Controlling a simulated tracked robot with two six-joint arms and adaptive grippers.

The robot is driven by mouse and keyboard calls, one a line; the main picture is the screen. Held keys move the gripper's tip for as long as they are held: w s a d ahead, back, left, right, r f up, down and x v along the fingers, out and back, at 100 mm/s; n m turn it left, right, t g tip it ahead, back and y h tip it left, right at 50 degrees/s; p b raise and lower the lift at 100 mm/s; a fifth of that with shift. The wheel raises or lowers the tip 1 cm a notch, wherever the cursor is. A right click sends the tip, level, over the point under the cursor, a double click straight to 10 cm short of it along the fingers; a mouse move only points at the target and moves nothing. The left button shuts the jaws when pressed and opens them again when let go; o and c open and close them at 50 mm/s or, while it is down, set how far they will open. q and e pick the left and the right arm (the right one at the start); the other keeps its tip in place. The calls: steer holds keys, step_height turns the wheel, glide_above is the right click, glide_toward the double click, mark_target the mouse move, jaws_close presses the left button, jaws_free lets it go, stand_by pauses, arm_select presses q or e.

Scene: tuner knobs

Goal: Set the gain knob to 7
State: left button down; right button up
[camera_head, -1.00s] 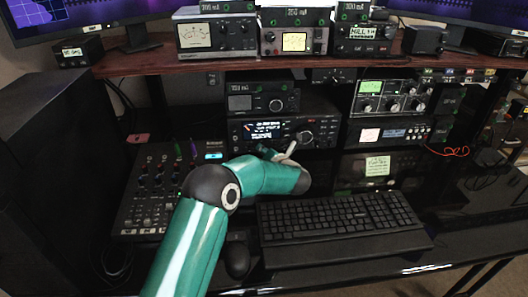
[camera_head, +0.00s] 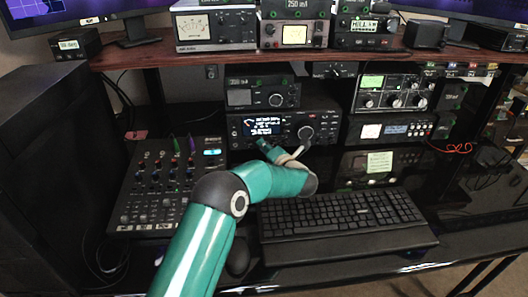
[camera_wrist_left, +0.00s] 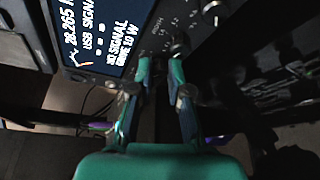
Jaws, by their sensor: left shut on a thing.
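The radio (camera_head: 235,132) with a lit display stands under the shelf in the head view. Its display (camera_wrist_left: 92,32) shows large at the upper left of the wrist view. My left gripper (camera_head: 278,149) reaches to the lower front of the radio, below the display. In the wrist view my left gripper (camera_wrist_left: 160,68) has its two green fingers close together at the panel, shut on a small dark knob. That it is the gain knob I cannot confirm. Fingers and shadow hide most of it, and its pointer and setting cannot be read. My right gripper is out of view.
A large tuning knob (camera_head: 305,133) sits just right of the gripper. The keyboard (camera_head: 345,215) lies below the arm, and a mixer (camera_head: 150,185) stands left. The shelf (camera_head: 190,58) runs above the radio. Other radio units (camera_head: 392,92) fill the right side.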

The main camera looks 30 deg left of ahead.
arm_select(q)
steer(key=shift+d+f+m+y+b, duration=0.1)
steer(key=shift+f+m+y+b, duration=0.1)
steer(key=shift+m+b, duration=0.3)
steer(key=shift+d+f+m+y+b, duration=0.15)
steer(key=shift+m+y+b, duration=0.1)
steer(key=shift+m, duration=0.35)
steer(key=c, duration=1.1)
jaws_free()
steer(key=shift+w, duration=0.1)
steer(key=shift+a+r, duration=0.1)
steer(key=v, duration=1.2)
steer(key=shift+f, duration=0.25)
